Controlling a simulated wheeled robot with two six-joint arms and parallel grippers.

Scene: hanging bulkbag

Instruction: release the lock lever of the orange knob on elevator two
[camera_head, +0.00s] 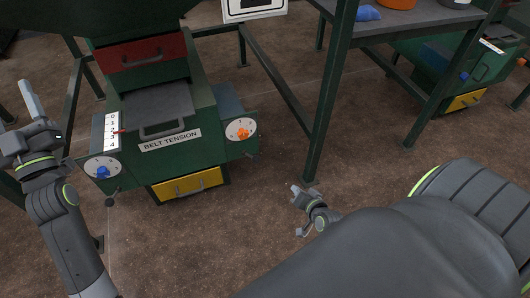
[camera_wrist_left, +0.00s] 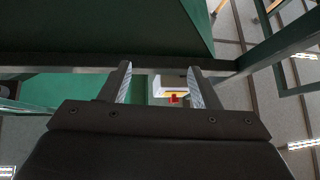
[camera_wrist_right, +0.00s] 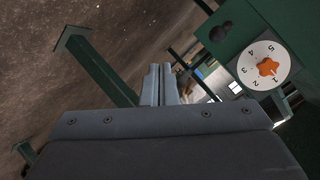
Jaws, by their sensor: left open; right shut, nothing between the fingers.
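The orange knob (camera_head: 243,133) sits on a white numbered dial on the right side of the green machine. In the right wrist view the orange knob (camera_wrist_right: 268,67) is at the right, with its dial upside down. A dark rounded part (camera_wrist_right: 221,31) shows beside that dial; I cannot tell whether it is the lock lever. My right gripper (camera_head: 295,189) is shut and empty, lower right of the knob and apart from it. Its closed fingers (camera_wrist_right: 160,70) show in its wrist view. My left gripper (camera_head: 18,112) is open and empty, left of the machine. No elevator number is readable.
A blue knob (camera_head: 102,172) on another dial is at the machine's left. A yellow drawer (camera_head: 187,184) is below and a red drawer (camera_head: 140,54) above. A green table leg (camera_head: 325,110) stands right of the machine.

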